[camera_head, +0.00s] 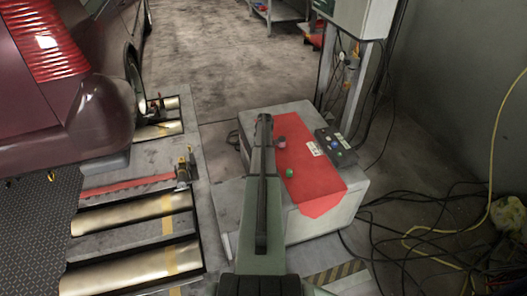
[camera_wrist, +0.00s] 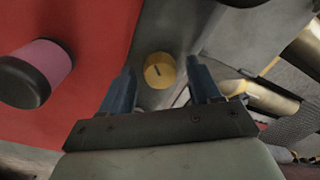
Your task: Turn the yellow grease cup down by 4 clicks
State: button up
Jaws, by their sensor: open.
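The yellow grease cup (camera_wrist: 160,71) shows in the wrist view as a round yellow cap with a short dark line on its face. It sits on a grey surface next to the edge of a red area. My gripper (camera_wrist: 160,80) is open, with one blue-grey finger left of the cup and one right of it in the picture. I cannot tell how far the fingertips are above the cup, and no contact is visible. In the head view my arm reaches over the cabinet, and the yellow cup cannot be seen there.
A pink cup with a dark end (camera_wrist: 38,70) stands on the red area; in the head view it appears small (camera_head: 282,141), with a green cup (camera_head: 289,172) nearer. A dark control box (camera_head: 336,146) sits on the cabinet (camera_head: 345,190). Rollers (camera_head: 130,213) and a car (camera_head: 60,90) are left.

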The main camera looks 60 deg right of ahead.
jog(key=shift+c, duration=0.3)
jog(key=c, duration=1)
jog(key=shift+m, duration=0.4)
jog(key=m, duration=0.7)
jog(key=shift+m, duration=0.3)
jog(key=m, duration=0.4)
jog(key=shift+a+m, duration=0.1)
jog(key=shift+m, duration=2)
